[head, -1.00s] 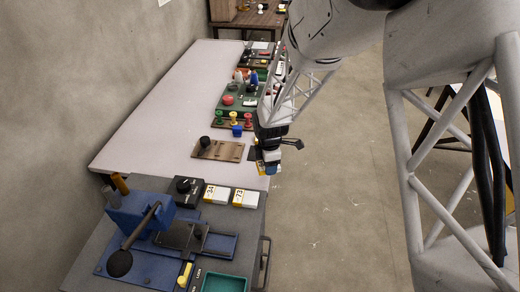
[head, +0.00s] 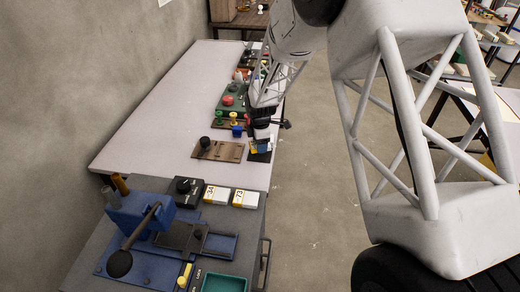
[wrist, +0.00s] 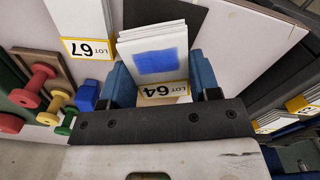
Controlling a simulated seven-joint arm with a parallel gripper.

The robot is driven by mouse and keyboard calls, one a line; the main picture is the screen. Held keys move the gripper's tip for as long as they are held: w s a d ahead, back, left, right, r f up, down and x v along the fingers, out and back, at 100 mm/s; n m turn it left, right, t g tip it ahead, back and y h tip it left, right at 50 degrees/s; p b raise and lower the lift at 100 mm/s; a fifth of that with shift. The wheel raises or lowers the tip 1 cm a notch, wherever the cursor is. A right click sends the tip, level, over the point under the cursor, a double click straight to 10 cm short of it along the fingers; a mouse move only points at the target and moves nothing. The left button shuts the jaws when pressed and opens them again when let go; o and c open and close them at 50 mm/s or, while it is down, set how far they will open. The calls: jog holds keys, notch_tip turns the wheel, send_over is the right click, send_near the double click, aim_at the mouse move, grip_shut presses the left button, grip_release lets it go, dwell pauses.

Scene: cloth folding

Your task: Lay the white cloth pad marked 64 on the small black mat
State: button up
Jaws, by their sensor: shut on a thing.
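My gripper (wrist: 163,82) has its blue fingers shut on the white cloth pad marked 64 (wrist: 140,48), which has a blue patch and a yellow-and-white label. In the wrist view the pad stands out beyond the fingers, with the small black mat (wrist: 190,14) behind it. In the head view my gripper (head: 262,143) is over the right edge of the pale table, and the mat (head: 262,156) shows as a dark patch just below it. The held pad is mostly hidden there. I cannot tell whether the pad touches the mat.
A white piece labelled LOT 67 (wrist: 82,18) is beside the mat in the wrist view. A brown board with a black knob (head: 217,150) lies left of my gripper. Coloured knobs (head: 233,117) stand behind. The table's left part (head: 170,110) is clear.

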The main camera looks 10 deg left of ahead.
dwell(0.3)
jog(key=shift+f, duration=1.7)
jog(key=shift+f, duration=0.15)
jog(key=o, duration=0.9)
jog(key=shift+r, duration=6.15)
jog(key=shift+r, duration=0.1)
